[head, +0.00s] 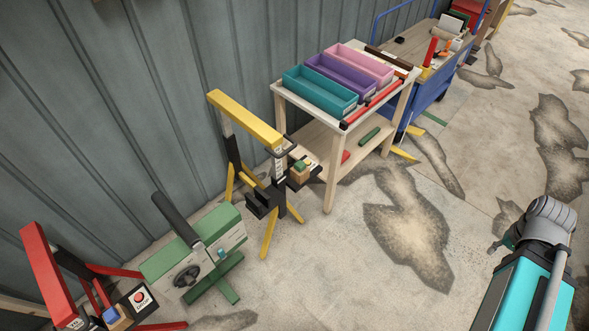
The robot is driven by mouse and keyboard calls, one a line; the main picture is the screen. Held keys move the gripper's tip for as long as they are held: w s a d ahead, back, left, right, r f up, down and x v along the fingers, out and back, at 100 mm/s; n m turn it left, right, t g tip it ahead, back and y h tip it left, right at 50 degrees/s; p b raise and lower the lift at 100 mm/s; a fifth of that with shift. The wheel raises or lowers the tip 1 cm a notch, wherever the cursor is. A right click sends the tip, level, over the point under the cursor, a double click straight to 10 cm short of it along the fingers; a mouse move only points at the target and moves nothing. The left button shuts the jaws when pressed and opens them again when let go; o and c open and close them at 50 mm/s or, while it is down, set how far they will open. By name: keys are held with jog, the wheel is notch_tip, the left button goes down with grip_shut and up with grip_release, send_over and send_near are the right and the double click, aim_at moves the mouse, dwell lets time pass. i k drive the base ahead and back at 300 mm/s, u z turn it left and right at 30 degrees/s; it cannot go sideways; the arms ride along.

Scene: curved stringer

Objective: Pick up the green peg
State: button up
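A dark green peg-like bar (370,136) lies on the lower shelf of a light wooden table (331,189), near its right end. A shorter red piece (346,156) lies on the same shelf, left of and nearer than the green one. Part of my arm shows at the lower right, well apart from the table. My gripper's fingers cannot be made out in this view.
The table top holds teal (318,97), purple (345,80) and pink (360,66) bins and a red bar along its front. A yellow-topped stand (243,118) and a green machine (196,250) stand left. A blue cart (431,91) stands behind right. Open stained floor lies in front.

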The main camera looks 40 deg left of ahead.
aim_at(299, 166)
jog(key=u, duration=1.65)
